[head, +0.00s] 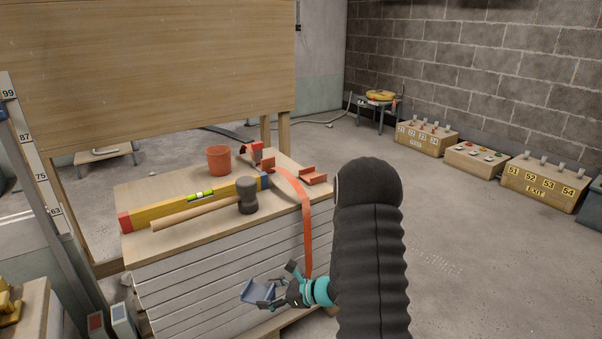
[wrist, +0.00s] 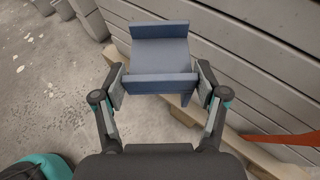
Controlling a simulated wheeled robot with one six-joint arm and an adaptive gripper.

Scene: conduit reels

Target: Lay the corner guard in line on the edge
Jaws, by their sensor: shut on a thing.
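A blue corner guard (head: 258,291), a channel-shaped piece with raised sides, is between the fingers of my gripper (head: 280,288). In the wrist view my gripper (wrist: 160,84) is shut on the near side of the blue corner guard (wrist: 160,52), one finger at each end. It is held low in front of the slatted side of the wooden-topped stack (head: 160,186), below the top edge. An orange strap (head: 307,235) runs over that edge and hangs down beside my gripper. My arm hides part of the right side.
On the top lie a yellow level (head: 175,207), a mallet (head: 247,196), an orange pot (head: 219,160), a red ratchet (head: 256,152) and an orange bracket (head: 314,177). Numbered boxes (head: 538,182) line the wall.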

